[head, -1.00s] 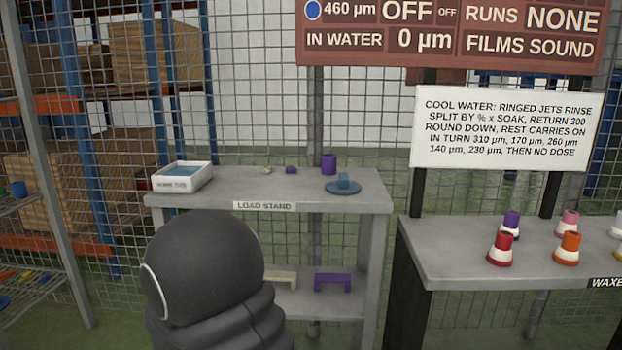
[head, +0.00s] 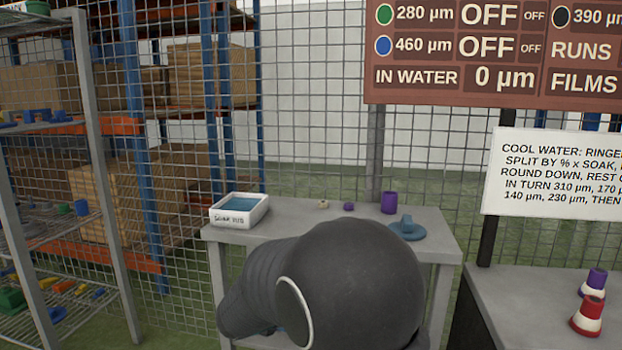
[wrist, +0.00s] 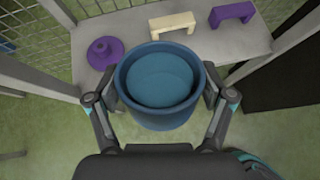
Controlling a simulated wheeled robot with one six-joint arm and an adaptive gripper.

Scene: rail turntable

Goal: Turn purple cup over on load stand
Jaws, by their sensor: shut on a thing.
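The purple cup (head: 389,202) stands at the back of the load stand (head: 290,222) top in the head view. I cannot tell from here which way its mouth faces. My gripper (wrist: 160,92) shows in the wrist view, its fingers on both sides of a blue cup (wrist: 160,118) and shut on it. The blue cup's open mouth faces the wrist camera. It is held in front of the stand's lower shelf (wrist: 222,42). In the head view my arm hides the gripper and the blue cup.
On the stand top are a white soak tub (head: 240,222), a small beige piece (head: 323,204), a small purple piece (head: 349,207) and a blue knobbed lid (head: 407,229). The lower shelf bears a purple knobbed piece (wrist: 105,52), a cream bridge (wrist: 172,24) and a purple bridge (wrist: 232,13).

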